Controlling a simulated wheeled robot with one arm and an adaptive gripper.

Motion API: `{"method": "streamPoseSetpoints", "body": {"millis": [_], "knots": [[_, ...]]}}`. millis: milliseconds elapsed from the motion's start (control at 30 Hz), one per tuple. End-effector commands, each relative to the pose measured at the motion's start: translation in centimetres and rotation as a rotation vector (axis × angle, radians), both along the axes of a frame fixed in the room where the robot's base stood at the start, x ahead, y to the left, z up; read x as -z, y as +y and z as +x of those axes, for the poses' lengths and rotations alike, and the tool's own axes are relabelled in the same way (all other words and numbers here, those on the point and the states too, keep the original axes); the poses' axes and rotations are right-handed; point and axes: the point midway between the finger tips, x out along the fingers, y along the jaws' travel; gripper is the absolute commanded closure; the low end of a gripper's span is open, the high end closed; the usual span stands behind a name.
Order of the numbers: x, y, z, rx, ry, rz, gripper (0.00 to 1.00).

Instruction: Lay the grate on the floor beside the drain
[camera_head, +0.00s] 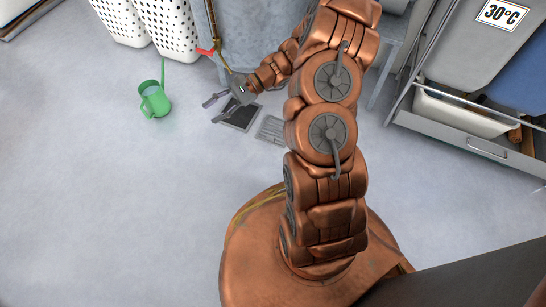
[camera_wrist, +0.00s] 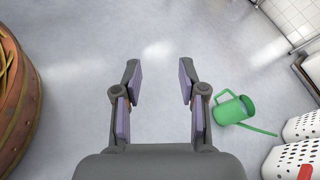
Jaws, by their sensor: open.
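The grate (camera_head: 270,128), a grey slatted plate, lies on the floor in the head view, just right of the drain. My arm stands close to its right side. The drain (camera_head: 240,118) shows as a dark square opening in the floor, partly covered by my gripper. My gripper (camera_head: 214,109) is open above the floor at the drain's left, its fingers pointing left, away from the grate. In the wrist view my gripper (camera_wrist: 159,72) has its two fingers spread with only bare floor between them. Neither grate nor drain shows in that view.
A green watering can (camera_head: 155,102) stands on the floor to the left; it also shows in the wrist view (camera_wrist: 230,108). White perforated baskets (camera_head: 172,28) stand behind it. A rack with bins (camera_head: 470,112) is at the right. The floor at the left front is clear.

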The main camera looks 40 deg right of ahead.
Motion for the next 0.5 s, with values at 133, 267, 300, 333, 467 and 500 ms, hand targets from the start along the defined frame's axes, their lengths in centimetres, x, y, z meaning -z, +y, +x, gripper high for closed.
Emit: {"method": "streamPoseSetpoints", "body": {"millis": [133,267,300,333,467,500], "knots": [[-3.3,3.2,-2.4,-0.154,-0.058,-0.066,0.59],[-5.6,5.3,-4.9,-0.28,-0.104,-0.13,0.59],[-6.2,5.8,-5.7,-0.317,-0.119,-0.152,0.59],[-6.5,6.2,-6.4,-0.345,-0.127,-0.167,0.59],[-8.2,7.6,-9.3,-0.465,-0.167,-0.237,0.59],[-8.7,7.9,-10.1,-0.5,-0.182,-0.26,0.59]]}}
